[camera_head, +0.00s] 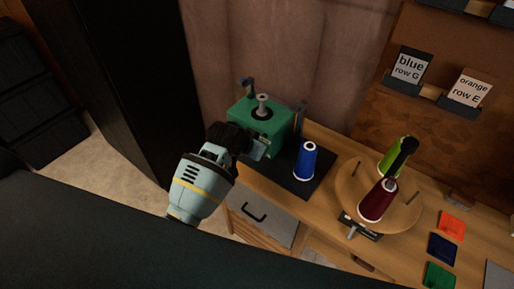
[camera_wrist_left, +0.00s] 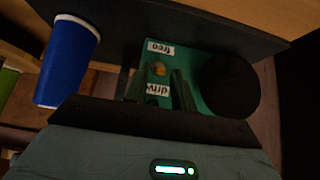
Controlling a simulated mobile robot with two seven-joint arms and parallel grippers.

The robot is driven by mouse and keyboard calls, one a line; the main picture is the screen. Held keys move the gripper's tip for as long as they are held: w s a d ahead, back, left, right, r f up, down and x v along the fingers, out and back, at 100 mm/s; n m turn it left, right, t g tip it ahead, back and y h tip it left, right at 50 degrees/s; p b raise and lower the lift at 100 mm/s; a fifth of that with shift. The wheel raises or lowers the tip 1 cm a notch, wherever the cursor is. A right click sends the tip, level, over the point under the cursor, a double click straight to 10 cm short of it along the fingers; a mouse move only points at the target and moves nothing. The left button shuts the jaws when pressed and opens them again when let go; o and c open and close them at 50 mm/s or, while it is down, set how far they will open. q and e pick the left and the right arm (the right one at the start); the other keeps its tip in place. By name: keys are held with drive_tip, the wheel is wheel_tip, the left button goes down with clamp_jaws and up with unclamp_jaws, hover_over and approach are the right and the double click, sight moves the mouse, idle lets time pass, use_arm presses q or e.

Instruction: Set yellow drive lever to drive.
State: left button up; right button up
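The yellow drive lever (camera_wrist_left: 159,69) shows as a small yellow knob in the left wrist view, on the green machine (camera_wrist_left: 208,62). It sits between a "free" label (camera_wrist_left: 160,48) and a "drive" label (camera_wrist_left: 158,89), both upside down and the second partly covered. The green machine (camera_head: 253,117) stands at the back left of the bench in the head view, where my gripper hides the lever. My left gripper (camera_head: 262,147) is at the machine's front. In the wrist view its dark fingers (camera_wrist_left: 155,88) stand apart near the knob; contact cannot be told. My right gripper is not in view.
A blue thread cone (camera_head: 306,160) stands on the dark mat right of the machine; it also shows close in the wrist view (camera_wrist_left: 67,62). A round wooden turntable (camera_head: 350,191) holds green and dark red cones. Coloured squares (camera_head: 442,247) lie at right.

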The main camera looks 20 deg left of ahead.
use_arm(q)
drive_tip(key=shift+o, duration=0.4)
drive_tip(key=shift+s+a+r, duration=0.15)
drive_tip(key=shift+s+r, duration=0.2)
drive_tip(key=shift+r, duration=0.05)
drive_tip(key=v, duration=0.6)
drive_tip(key=shift+s+r, duration=0.2)
drive_tip(key=shift+r, duration=0.15)
drive_tip(key=shift+f, duration=0.1)
drive_tip(key=s+a+f+n, duration=0.1)
drive_tip(key=s+f, duration=0.5)
drive_tip(key=f, duration=0.3)
drive_tip(key=s+a+f+t, duration=0.1)
drive_tip(key=s+f, duration=0.5)
drive_tip(key=s, duration=0.5)
drive_tip(key=s+a+f+t, duration=0.1)
drive_tip(key=s+f, duration=0.4)
drive_tip(key=s, duration=0.6)
drive_tip(key=shift+s+f+n+y, duration=0.35)
drive_tip(key=shift+s+n+y, duration=0.05)
